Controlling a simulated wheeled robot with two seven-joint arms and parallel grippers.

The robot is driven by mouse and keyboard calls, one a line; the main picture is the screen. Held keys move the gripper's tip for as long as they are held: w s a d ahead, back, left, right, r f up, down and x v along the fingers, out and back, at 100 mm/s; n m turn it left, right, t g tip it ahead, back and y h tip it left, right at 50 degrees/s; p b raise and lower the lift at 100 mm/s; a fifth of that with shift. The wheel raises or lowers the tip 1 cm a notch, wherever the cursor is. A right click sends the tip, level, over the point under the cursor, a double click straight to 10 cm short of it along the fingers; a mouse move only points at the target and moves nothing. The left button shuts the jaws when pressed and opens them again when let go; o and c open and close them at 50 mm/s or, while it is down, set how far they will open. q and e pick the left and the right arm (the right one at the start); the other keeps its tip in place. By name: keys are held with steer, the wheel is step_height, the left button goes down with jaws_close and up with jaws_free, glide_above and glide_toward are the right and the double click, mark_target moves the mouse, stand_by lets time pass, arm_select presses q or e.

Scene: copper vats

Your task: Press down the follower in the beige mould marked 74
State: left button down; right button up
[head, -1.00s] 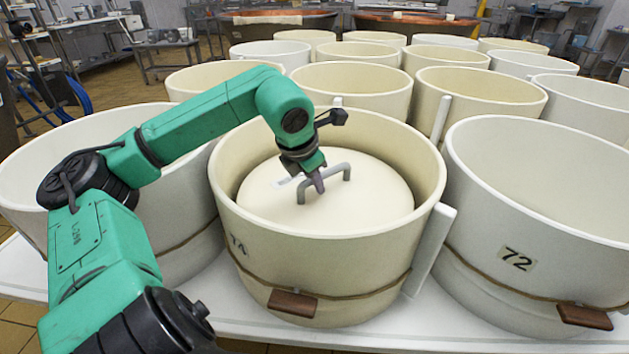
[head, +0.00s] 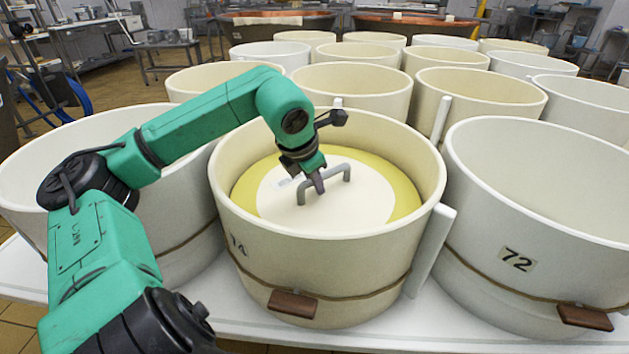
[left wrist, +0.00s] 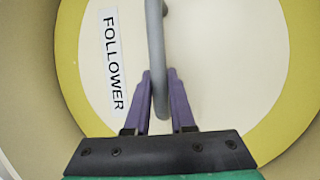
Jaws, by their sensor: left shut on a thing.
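The beige mould marked 74 (head: 330,262) stands upright in front of me; its number is partly cut by the curve of the wall. Inside it lies the follower (head: 345,208), a pale disc with a grey bar handle (head: 330,180), ringed by a yellow band (head: 405,195). In the left wrist view the follower (left wrist: 215,60) carries a label reading FOLLOWER (left wrist: 112,60). My left gripper (head: 318,186) is inside the mould, shut on the handle (left wrist: 157,50), one finger on each side of the bar. My right gripper is not in view.
A white mould marked 72 (head: 540,235) stands close on the right, and another mould (head: 60,150) on the left behind my arm. Several empty moulds fill the table behind. The table edge (head: 400,340) shows at the front.

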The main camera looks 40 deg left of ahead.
arm_select(q)
steer(key=shift+s+d+f, duration=0.15)
steer(key=shift+s+f, duration=0.05)
steer(key=shift+f, duration=0.05)
steer(key=c, duration=0.9)
jaws_free()
steer(key=shift+o, duration=1.1)
steer(key=shift+w+r, duration=0.1)
steer(key=shift+r, duration=0.05)
